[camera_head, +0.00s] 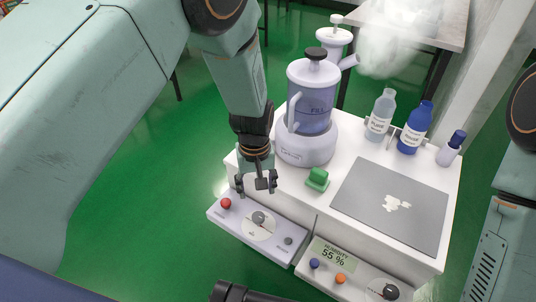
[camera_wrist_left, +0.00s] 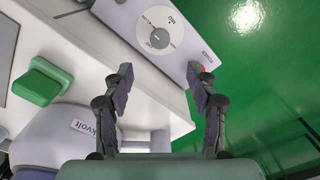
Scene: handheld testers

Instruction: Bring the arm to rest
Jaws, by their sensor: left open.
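My left gripper (camera_head: 257,185) hangs fingers down at the left front edge of the white table, above the grey control panel (camera_head: 274,243). Its two fingers are apart with nothing between them. In the left wrist view the open fingers (camera_wrist_left: 160,95) point toward the panel's round dial (camera_wrist_left: 160,32), with a gap to it.
A humidifier (camera_head: 311,95) with a vapour plume stands close behind my left gripper. A green block (camera_head: 317,179), a grey mat (camera_head: 389,207) with a white patch, and bottles (camera_head: 381,113) are on the table (camera_head: 330,218). A panel reading 55 % (camera_head: 335,255) is in front.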

